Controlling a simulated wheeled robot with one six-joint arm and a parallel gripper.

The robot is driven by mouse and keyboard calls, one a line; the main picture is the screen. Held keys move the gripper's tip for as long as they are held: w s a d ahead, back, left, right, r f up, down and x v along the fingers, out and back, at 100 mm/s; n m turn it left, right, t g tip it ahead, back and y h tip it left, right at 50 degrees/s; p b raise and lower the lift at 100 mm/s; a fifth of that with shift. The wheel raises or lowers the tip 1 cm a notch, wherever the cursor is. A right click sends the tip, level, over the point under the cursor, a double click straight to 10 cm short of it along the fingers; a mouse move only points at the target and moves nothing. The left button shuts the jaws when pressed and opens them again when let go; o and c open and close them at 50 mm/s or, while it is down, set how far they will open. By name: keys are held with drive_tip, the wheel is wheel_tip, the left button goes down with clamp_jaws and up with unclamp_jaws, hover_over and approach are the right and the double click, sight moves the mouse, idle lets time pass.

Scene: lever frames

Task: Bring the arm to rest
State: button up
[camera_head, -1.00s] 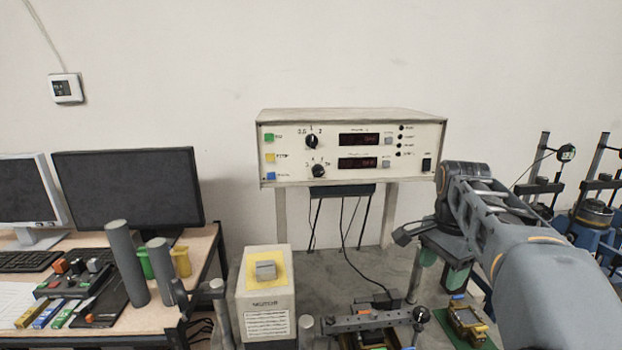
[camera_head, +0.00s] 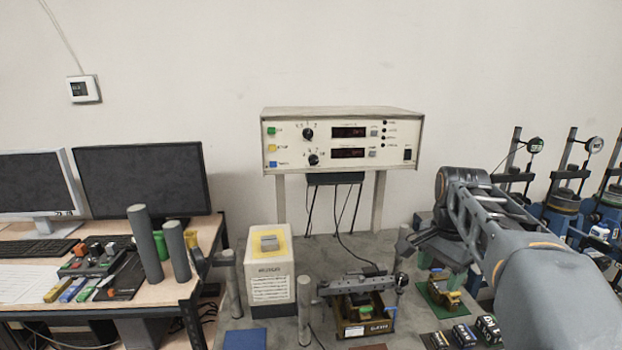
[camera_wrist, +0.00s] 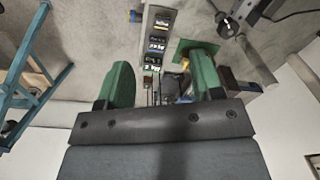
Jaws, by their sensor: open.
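My arm (camera_head: 520,235) reaches in from the lower right of the head view, its elbow-like joint bent and its wrist end turned down and to the left. My gripper (camera_wrist: 162,82) shows in the wrist view with two green fingers standing well apart. It is open, and nothing is seen held between the fingers. In the head view the gripper is largely hidden behind my own arm links, above the right part of the grey bench (camera_head: 385,250).
A cream instrument box (camera_head: 340,140) stands on legs at the back. A yellow-topped box (camera_head: 269,270) and a lever fixture (camera_head: 362,300) stand on the bench. Dial-gauge stands (camera_head: 568,185) are at right. Monitors (camera_head: 143,182) stand on the left desk (camera_head: 205,240).

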drive_tip(key=s+a+f+n+t, duration=0.3)
drive_tip(key=s+a+f+n, duration=0.5)
drive_tip(key=s+f+n, duration=0.3)
drive_tip(key=shift+s+a+f+n+t, duration=0.25)
drive_tip(key=shift+s+f+n+t, duration=0.2)
drive_tip(key=shift+s, duration=0.25)
drive_tip(key=shift+r, duration=0.1)
